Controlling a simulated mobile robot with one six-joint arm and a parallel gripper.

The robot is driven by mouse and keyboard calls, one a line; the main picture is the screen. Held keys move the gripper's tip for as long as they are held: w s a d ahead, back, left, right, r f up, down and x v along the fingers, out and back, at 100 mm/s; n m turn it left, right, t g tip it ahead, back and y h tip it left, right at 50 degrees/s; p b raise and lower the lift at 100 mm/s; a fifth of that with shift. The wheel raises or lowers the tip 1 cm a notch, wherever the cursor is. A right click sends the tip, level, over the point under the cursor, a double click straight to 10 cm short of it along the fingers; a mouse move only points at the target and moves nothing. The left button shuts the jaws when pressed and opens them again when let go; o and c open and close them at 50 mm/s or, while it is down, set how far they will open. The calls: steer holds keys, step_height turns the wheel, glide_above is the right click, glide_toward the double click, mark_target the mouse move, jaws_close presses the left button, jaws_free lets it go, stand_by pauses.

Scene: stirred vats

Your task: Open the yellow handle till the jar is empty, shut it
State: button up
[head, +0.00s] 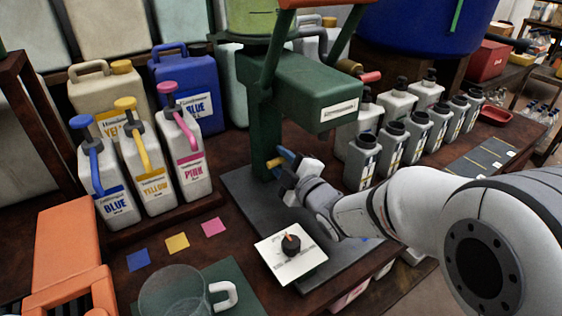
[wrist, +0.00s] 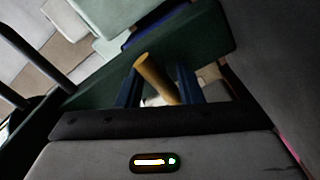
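The yellow handle (head: 273,163) is a short rod low on the front of a green machine (head: 315,85) in the head view. In the wrist view the yellow handle (wrist: 157,78) slants between the two blue fingers of my gripper (wrist: 160,88). The fingers stand apart with a gap beside the rod. In the head view my gripper (head: 284,162) is right at the handle. A container with yellow-green contents (head: 250,20) sits atop the machine, cut off by the top edge. A clear glass jug (head: 175,292) with a white handle stands at the front, apparently empty.
Blue, yellow and pink pump bottles (head: 148,165) stand left. Several grey bottles (head: 392,150) stand in rows at right. A white plate with a black knob (head: 290,252) lies in front of my gripper. An orange object (head: 68,250) is front left.

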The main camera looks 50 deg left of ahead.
steer(key=c, duration=0.5)
steer(key=shift+f+m+b, duration=0.1)
steer(key=shift+m+b, duration=0.2)
steer(key=shift+b, duration=0.1)
steer(key=shift+m, duration=0.3)
steer(key=o, duration=1)
steer(key=shift+c, duration=0.2)
steer(key=shift+d, duration=0.15)
steer(key=d, duration=0.7)
steer(key=shift+s+d+p, duration=0.3)
